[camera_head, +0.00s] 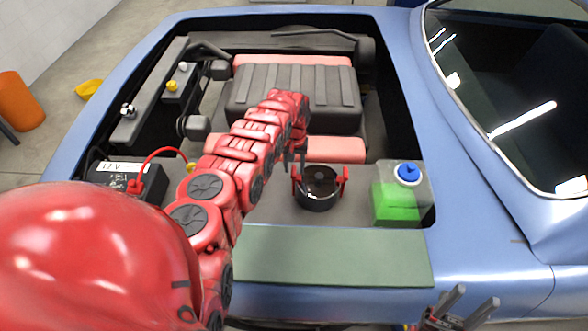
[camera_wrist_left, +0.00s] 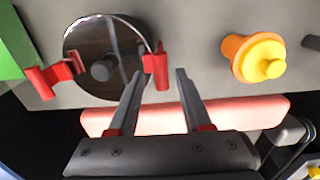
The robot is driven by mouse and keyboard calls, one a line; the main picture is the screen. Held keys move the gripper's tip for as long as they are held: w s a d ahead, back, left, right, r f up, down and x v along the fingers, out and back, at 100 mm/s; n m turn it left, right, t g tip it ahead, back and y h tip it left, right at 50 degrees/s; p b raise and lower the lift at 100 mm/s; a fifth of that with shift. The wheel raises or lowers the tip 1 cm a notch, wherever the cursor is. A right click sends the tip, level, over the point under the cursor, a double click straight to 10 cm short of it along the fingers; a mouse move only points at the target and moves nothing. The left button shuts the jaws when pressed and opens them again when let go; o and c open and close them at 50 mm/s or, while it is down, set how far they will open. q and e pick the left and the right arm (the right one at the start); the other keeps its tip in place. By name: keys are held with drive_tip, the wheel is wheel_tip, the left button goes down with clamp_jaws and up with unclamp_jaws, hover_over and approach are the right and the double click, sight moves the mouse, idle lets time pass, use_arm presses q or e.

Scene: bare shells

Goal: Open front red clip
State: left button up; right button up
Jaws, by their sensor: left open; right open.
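A round black canister (camera_head: 318,196) with a dark glossy lid stands in the engine bay. A red clip (camera_head: 296,183) is on its left side and another red clip (camera_head: 345,181) on its right. My left gripper (camera_head: 295,158) is open just above the left one. In the left wrist view, the lid (camera_wrist_left: 98,45) has a central knob, and that near clip (camera_wrist_left: 158,68) appears between my open fingertips (camera_wrist_left: 160,72); contact cannot be told. The other clip (camera_wrist_left: 52,76) is at the left. My right gripper (camera_head: 460,303) is open and empty at the lower right.
A green-filled tank (camera_head: 398,205) with a blue cap stands right of the canister. A battery (camera_head: 128,178) with a red cable is at the left. A yellow-orange cap (camera_wrist_left: 255,57) sits beside the canister. The engine block (camera_head: 292,88) lies behind; blue bodywork (camera_head: 490,220) bounds the bay.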

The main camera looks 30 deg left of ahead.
use_arm(q)
drive_tip(key=shift+s+a+f, duration=0.1)
drive_tip(key=shift+f, duration=0.9)
clamp_jaws()
idle(0.8)
